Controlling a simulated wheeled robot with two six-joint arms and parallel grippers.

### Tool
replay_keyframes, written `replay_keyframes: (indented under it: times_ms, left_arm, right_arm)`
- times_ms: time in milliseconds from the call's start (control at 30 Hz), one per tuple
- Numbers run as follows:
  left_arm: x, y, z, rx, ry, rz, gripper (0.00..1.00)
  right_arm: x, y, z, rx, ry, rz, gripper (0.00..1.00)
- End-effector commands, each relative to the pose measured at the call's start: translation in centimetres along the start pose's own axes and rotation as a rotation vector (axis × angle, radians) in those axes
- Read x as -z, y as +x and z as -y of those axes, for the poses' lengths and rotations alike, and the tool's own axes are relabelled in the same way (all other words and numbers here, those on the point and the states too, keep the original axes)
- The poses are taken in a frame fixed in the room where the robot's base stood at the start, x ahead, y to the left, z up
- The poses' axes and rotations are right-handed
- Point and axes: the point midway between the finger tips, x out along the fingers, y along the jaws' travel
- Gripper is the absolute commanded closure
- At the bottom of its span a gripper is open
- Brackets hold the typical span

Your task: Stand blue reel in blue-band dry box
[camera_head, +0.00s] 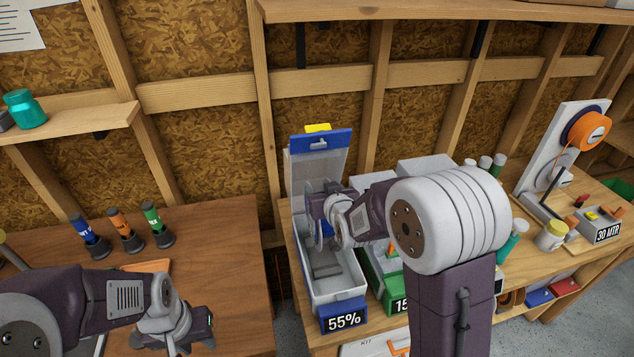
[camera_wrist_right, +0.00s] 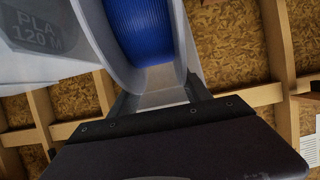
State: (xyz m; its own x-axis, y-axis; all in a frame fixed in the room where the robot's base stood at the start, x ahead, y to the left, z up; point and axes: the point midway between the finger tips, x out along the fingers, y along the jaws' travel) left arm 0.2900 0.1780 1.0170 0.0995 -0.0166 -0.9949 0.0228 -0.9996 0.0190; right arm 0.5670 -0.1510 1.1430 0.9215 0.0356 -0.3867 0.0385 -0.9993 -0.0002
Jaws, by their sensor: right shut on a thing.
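The blue-band dry box (camera_head: 351,287) stands on the right-hand bench with its clear lid raised and a 55% label in front. The blue reel (camera_wrist_right: 143,30) has blue filament between pale grey flanges. In the head view only part of the reel (camera_head: 320,238) shows, over the box's opening and behind my right gripper. My right gripper (camera_wrist_right: 160,95) is shut on the reel's edge. Whether the reel touches the box floor is hidden. My left gripper (camera_head: 196,328) is above the left bench, away from the box; its fingers are too unclear to tell open or shut.
A green-fronted box (camera_head: 384,291) stands close to the right of the dry box, partly behind my right arm. An orange reel (camera_head: 591,128) is on a stand at far right. A wooden wall stud frame is behind.

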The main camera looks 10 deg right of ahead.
Motion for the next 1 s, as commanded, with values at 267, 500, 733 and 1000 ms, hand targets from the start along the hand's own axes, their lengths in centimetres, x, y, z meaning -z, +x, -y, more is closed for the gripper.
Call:
replay_keyframes:
  times_ms: [267,500,733,1000]
  left_arm:
    - [0.0,-0.1,0.0,0.0,0.0,0.0,0.64]
    - [-0.1,0.5,0.0,0.0,0.0,0.0,0.64]
    - [-0.3,2.4,0.1,0.0,0.0,0.0,0.64]
    - [-0.5,4.8,0.1,0.0,0.0,0.0,0.64]
  right_arm:
    - [0.1,0.0,-0.1,-0.005,0.002,-0.005,1.0]
    - [-0.1,0.0,-0.1,-0.006,0.001,-0.006,1.0]
    - [-2.0,0.8,-0.1,-0.006,0.001,-0.005,1.0]
    - [-4.3,1.8,-0.1,-0.006,0.001,-0.005,1.0]
